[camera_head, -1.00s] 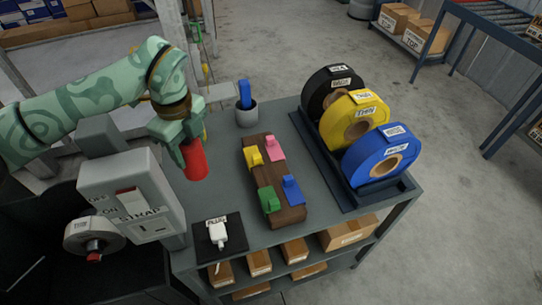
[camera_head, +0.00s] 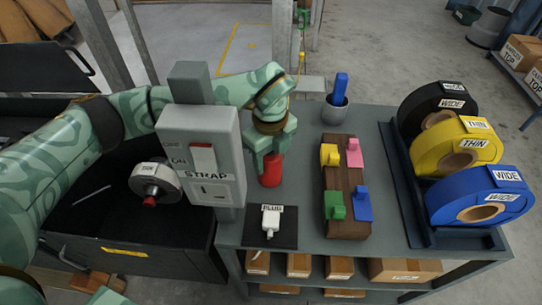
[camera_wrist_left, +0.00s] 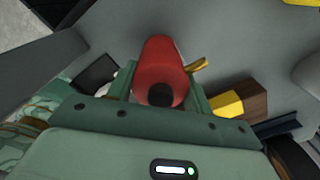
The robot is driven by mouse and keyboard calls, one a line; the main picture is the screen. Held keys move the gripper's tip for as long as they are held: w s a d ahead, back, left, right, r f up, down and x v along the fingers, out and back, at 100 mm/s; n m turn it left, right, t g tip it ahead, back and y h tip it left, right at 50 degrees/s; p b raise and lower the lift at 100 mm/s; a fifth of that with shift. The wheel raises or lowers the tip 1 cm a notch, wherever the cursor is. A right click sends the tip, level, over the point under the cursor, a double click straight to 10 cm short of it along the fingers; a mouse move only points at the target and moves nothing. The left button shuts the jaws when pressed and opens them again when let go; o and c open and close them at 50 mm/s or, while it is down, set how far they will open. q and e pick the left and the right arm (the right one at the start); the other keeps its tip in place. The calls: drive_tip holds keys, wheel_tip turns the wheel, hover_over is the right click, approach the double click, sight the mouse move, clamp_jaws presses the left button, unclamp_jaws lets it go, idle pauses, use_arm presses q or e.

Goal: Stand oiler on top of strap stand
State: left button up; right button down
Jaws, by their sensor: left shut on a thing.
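The strap stand (camera_head: 201,145) is a grey upright box with a red switch and the word STRAP, at the left end of the table. The oiler is just right of the stand, apart from it. I cannot tell whether its lower end touches the table. My right gripper is not in view.
A black mat with a white plug (camera_head: 270,222) lies in front of the oiler. A wooden block with coloured clips (camera_head: 346,200) and a grey cup (camera_head: 335,110) are to the right. Large tape rolls (camera_head: 478,195) stand in a rack at far right.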

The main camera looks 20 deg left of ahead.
use_arm(q)
drive_tip(key=shift+f, duration=0.1)
drive_tip(key=o, duration=1.1)
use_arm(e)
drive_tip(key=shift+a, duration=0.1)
use_arm(q)
drive_tip(key=shift+r, duration=0.2)
wheel_tip(320, 180, up, 12)
drive_tip(key=p, duration=0.4)
drive_tip(key=shift+p, duration=0.4)
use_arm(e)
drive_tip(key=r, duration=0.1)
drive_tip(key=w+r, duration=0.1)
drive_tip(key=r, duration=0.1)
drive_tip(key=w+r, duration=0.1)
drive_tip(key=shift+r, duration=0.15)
